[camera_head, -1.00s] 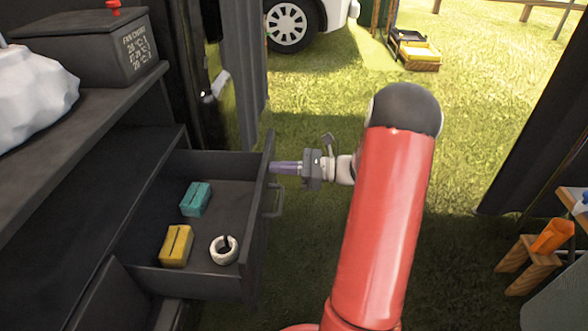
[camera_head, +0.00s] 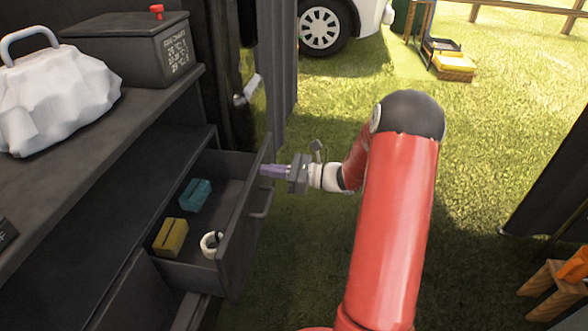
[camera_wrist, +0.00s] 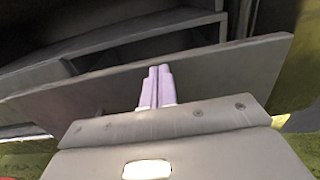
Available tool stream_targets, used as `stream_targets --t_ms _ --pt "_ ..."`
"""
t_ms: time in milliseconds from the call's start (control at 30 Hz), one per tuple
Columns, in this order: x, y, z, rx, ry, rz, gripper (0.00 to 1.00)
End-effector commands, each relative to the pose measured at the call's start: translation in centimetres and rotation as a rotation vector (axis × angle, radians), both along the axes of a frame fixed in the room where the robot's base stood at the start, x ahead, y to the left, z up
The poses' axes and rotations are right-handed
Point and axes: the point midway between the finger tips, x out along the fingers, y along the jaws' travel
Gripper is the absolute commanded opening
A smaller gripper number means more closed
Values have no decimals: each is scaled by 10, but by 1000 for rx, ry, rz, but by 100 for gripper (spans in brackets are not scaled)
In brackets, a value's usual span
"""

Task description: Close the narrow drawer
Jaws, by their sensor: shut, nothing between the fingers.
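The narrow drawer (camera_head: 237,232) is dark grey and stands partly open from the shelf unit at the left of the head view. Inside it lie a teal block (camera_head: 195,194), a yellow block (camera_head: 171,237) and a white ring-shaped thing (camera_head: 210,244). Its front has a bar handle (camera_head: 262,203). My gripper (camera_head: 264,171) is at the upper far end of the drawer front, on its outer side, with fingers together and empty. In the wrist view the purple fingers (camera_wrist: 157,86) point at the drawer front (camera_wrist: 220,70); whether they touch it I cannot tell.
A dark box with a red knob (camera_head: 140,48) and a white bag with a handle (camera_head: 52,98) stand on the shelf top (camera_head: 112,130). Grass (camera_head: 480,130) is open to the right. A wooden stool (camera_head: 545,290) stands at the lower right.

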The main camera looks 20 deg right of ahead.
Motion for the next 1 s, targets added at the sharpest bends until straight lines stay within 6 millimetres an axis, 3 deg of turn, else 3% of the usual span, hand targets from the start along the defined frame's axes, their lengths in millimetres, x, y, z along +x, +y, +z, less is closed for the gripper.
stream_targets --t_ms 200,500,700,1000 --pt "34 54 1 2 -1 6 0" --pt "73 109 0 1 -1 3 0" --pt "88 131 0 2 -1 1 0" --pt "97 143 0 0 -1 0 0"
